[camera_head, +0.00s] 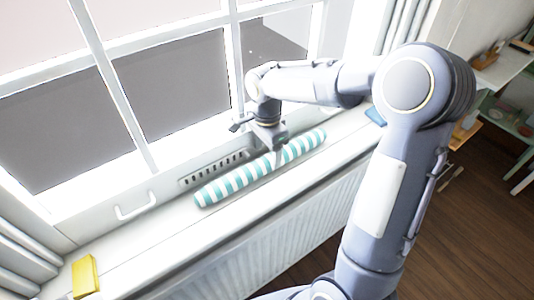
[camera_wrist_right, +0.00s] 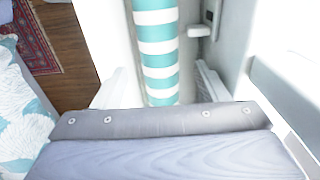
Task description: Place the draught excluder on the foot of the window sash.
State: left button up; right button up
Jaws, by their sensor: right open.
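The draught excluder (camera_head: 232,184) is a long roll with teal and white stripes. It lies lengthwise on the white window sill, close in front of the foot of the window sash (camera_head: 165,188). Whether it touches the sash is hard to tell. My right gripper (camera_head: 277,158) is open over the middle of the roll, pointing down, with its fingers around the roll's sides. In the right wrist view the striped roll (camera_wrist_right: 158,50) runs between the pale fingers. Finger contact cannot be made out. My left gripper is not in view.
A white handle (camera_head: 136,206) and a slotted vent (camera_head: 216,168) sit along the window's foot. A yellow block (camera_head: 85,276) stands at the sill's left end and a blue item (camera_head: 376,116) lies at its right. A radiator (camera_head: 250,240) is below. Shelves stand at right.

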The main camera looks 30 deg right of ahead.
aim_at(267, 158)
notch_tip(267, 158, up, 10)
jog(key=s+r+n+t+y, duration=0.1)
jog(key=s+n, duration=0.2)
jog(key=s, duration=0.3)
jog(key=s+a+f+n+t+y, duration=0.1)
jog(key=s+a+f+n+t, duration=0.1)
jog(key=s+n, duration=0.4)
jog(key=s+a+f+n+t+y, duration=0.1)
jog(key=s+n, duration=0.4)
jog(key=s, duration=0.5)
jog(key=shift+a+f+n+t+y, duration=0.5)
jog(key=shift+f+t, duration=0.3)
jog(key=shift+f, duration=0.3)
